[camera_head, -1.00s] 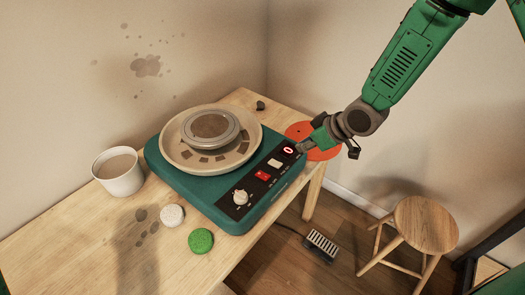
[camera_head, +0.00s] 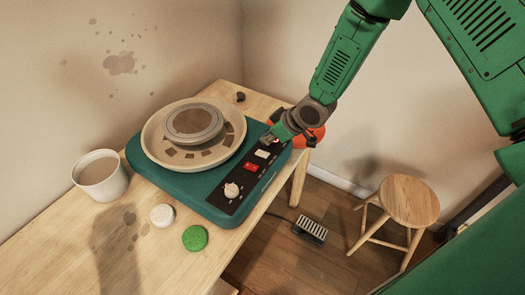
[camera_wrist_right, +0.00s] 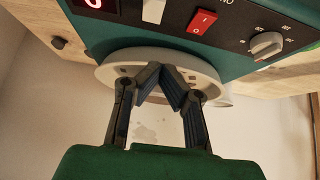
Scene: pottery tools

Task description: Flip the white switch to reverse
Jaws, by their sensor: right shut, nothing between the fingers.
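The white switch (camera_head: 263,154) is on the dark control panel of the green pottery wheel (camera_head: 180,185), between the red switch (camera_head: 250,167) and the red digit display. It also shows at the top of the right wrist view (camera_wrist_right: 153,11). Which way it is tilted is too small to tell. My right gripper (camera_head: 268,139) is shut and empty, at the display end of the panel, close to the white switch. In the right wrist view its fingertips (camera_wrist_right: 162,71) meet in front of the wheel's pan, apart from the switch. My left gripper is not in view.
A white knob (camera_head: 231,190) is at the panel's near end. A cup (camera_head: 101,176), a white sponge (camera_head: 162,215) and a green sponge (camera_head: 195,238) are on the wooden table (camera_head: 60,245). An orange disc (camera_head: 310,134) lies behind my gripper. A stool (camera_head: 408,201) and a pedal (camera_head: 311,230) are on the floor.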

